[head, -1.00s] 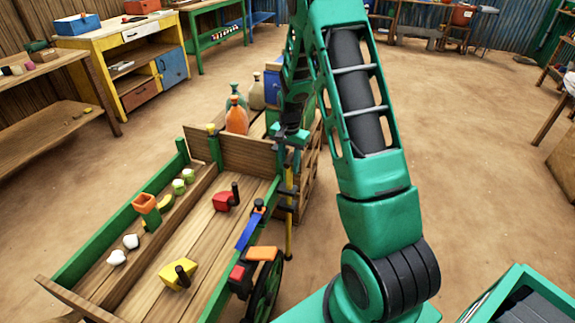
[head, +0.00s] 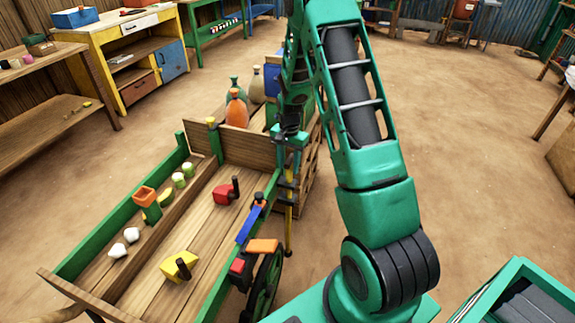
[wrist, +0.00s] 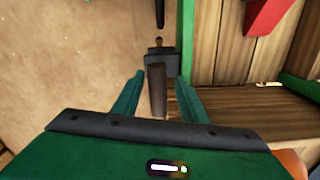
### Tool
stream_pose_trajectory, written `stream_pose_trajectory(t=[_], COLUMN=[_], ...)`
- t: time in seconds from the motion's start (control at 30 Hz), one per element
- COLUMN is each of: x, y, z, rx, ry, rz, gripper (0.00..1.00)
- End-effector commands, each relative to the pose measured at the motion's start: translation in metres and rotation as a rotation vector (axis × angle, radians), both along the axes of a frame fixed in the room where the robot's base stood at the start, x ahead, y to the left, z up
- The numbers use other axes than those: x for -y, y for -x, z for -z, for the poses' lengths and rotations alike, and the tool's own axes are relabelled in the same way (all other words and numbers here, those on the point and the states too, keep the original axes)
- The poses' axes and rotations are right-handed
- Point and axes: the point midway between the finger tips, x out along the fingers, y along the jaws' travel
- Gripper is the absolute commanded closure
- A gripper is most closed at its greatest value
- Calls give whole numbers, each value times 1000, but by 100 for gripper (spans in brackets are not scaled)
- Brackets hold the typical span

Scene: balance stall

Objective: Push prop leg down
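The prop leg (head: 288,228) is a thin yellow pole hanging upright at the cart's right side, above the wheel, with dark brackets along it. In the wrist view a dark brown round peg (wrist: 157,88) stands between my fingers, with a dark bracket (wrist: 162,62) just beyond it; I cannot tell for sure that the peg is part of the leg. My gripper (wrist: 157,98) is open, with a finger on each side of the peg and gaps showing. In the head view my gripper (head: 289,150) is above the leg at the cart's side, partly hidden by my arm.
The wooden cart tray (head: 205,225) with green rails holds a red block (head: 224,194), a yellow block (head: 178,266) and small white and green pieces. Bottles (head: 237,112) stand behind its end board. A wheel (head: 264,285) is below. Open floor lies to the right.

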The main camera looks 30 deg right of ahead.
Motion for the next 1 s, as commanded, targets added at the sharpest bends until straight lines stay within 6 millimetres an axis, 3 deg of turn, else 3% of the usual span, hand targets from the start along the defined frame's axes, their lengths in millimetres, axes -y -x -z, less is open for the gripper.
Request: stream_pose_trajectory(t=[0.37, 0.8, 1.0], x=[1, 0, 0], y=[1, 0, 0], z=[-9, -84, -103], rx=[-1, 0, -2], ry=[0, 0, 1], rz=[1, 0, 0], gripper=[61, 61, 61])
